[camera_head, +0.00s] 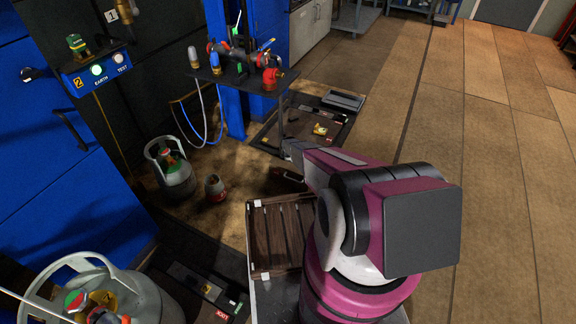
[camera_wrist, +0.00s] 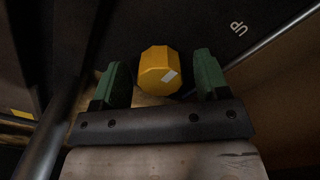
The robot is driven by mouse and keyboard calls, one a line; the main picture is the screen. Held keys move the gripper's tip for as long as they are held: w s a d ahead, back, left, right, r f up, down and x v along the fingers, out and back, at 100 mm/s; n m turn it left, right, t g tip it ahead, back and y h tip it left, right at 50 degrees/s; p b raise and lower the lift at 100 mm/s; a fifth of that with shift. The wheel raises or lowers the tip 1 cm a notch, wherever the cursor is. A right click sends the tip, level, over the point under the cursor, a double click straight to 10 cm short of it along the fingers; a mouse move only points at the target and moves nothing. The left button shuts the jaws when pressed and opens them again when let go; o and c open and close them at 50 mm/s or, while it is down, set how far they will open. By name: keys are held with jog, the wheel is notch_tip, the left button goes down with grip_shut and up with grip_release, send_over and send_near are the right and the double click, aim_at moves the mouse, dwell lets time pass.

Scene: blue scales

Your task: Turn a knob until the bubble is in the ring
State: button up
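In the wrist view a yellow faceted knob (camera_wrist: 158,68) with a white mark on its face sits between the two green fingers of my gripper (camera_wrist: 161,80). The gripper is open, with a visible gap on each side of the knob. Pale lettering (camera_wrist: 238,27) is on the dark surface beside it. In the head view my magenta arm hides the gripper. A dark floor platform (camera_head: 277,137) beyond the arm carries a small yellow part (camera_head: 320,129); I cannot tell whether it is the same knob. I cannot make out a bubble or ring in either view.
A metal stand (camera_head: 262,82) with valves and hoses rises beside the platform. A grey gas cylinder (camera_head: 177,182) and a larger one (camera_head: 150,297) stand at left. A slatted wooden board (camera_head: 262,262) lies beside my arm. The tiled floor at right is clear.

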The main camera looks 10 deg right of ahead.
jog(key=c, duration=0.8)
jog(key=shift+m, duration=0.4)
jog(key=m, duration=0.4)
jog(key=shift+m, duration=0.3)
jog(key=m, duration=0.4)
jog(key=shift+m, duration=0.3)
jog(key=o, duration=0.9)
jog(key=shift+o, duration=0.2)
